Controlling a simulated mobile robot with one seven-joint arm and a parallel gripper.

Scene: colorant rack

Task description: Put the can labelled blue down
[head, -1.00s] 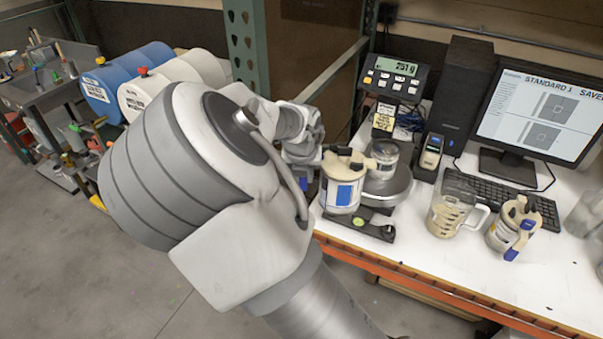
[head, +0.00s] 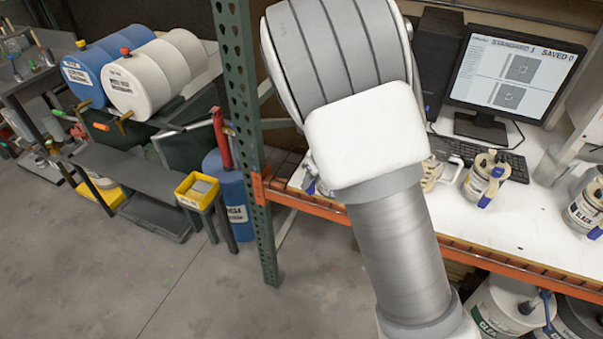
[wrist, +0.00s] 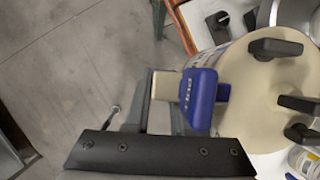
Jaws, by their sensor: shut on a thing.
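In the wrist view a can with a cream lid (wrist: 262,90) and black clamps fills the right side. A blue piece (wrist: 200,100) with small lettering I cannot read sticks out from its side. My gripper (wrist: 172,112), with a dark bar across the bottom of the view, is shut on the can at this blue piece. The fingertips are partly hidden. In the head view my arm hides the gripper and this can. Whether the can's base touches anything is hidden.
The white counter (head: 510,230) has free room at its front. A cream-lidded can (head: 487,178) and one marked BLACK (head: 583,212) stand on it at right. A monitor (head: 515,80) stands behind. The green rack post (head: 243,130) rises left of my arm.

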